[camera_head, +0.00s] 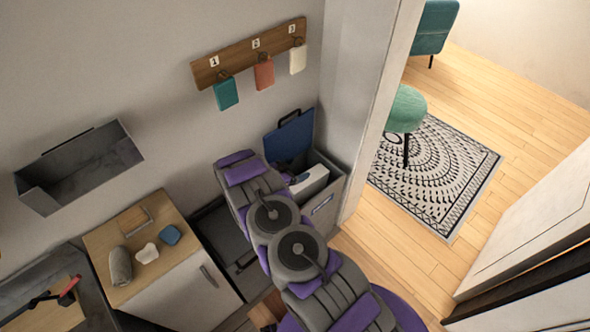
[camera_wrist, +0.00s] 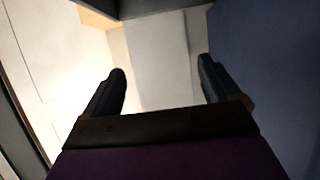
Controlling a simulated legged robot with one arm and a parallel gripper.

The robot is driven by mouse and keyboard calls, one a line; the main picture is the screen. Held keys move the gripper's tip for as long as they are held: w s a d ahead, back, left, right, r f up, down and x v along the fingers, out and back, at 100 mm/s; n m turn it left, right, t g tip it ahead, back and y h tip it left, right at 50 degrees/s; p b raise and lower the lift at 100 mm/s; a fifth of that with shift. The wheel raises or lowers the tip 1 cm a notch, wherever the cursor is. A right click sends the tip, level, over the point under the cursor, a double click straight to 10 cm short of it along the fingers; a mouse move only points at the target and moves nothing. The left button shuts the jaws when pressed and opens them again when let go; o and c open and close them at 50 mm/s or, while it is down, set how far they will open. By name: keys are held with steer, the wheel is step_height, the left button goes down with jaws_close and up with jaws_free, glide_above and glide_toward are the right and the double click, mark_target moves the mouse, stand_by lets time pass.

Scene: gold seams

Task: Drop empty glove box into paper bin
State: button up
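The paper bin (camera_head: 325,209) is a grey bin against the wall beside the door frame, with its blue lid (camera_head: 290,137) raised. A white box with a blue patch (camera_head: 311,182), likely the glove box, sits tilted in the bin's opening, partly hidden by my arm. My gripper (camera_wrist: 161,65) is at the bin; in the head view my arm hides most of it. In the wrist view its two dark fingers are wide apart, with a pale panel between and beyond them. I cannot tell whether that panel is the box or the bin. The blue lid (camera_wrist: 270,70) fills the right side there.
A darker bin (camera_head: 222,238) stands left of the paper bin, beside a wooden-topped cabinet (camera_head: 165,240) with small items. Tags hang from a wall rack (camera_head: 250,54) above. A grey wall tray (camera_head: 80,165) is at left. Open floor and a patterned rug (camera_head: 435,175) lie through the doorway.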

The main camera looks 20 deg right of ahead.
steer(key=shift+o, duration=0.8)
steer(key=p+v, duration=0.3)
steer(key=v, duration=1.4)
steer(key=shift+a, duration=0.25)
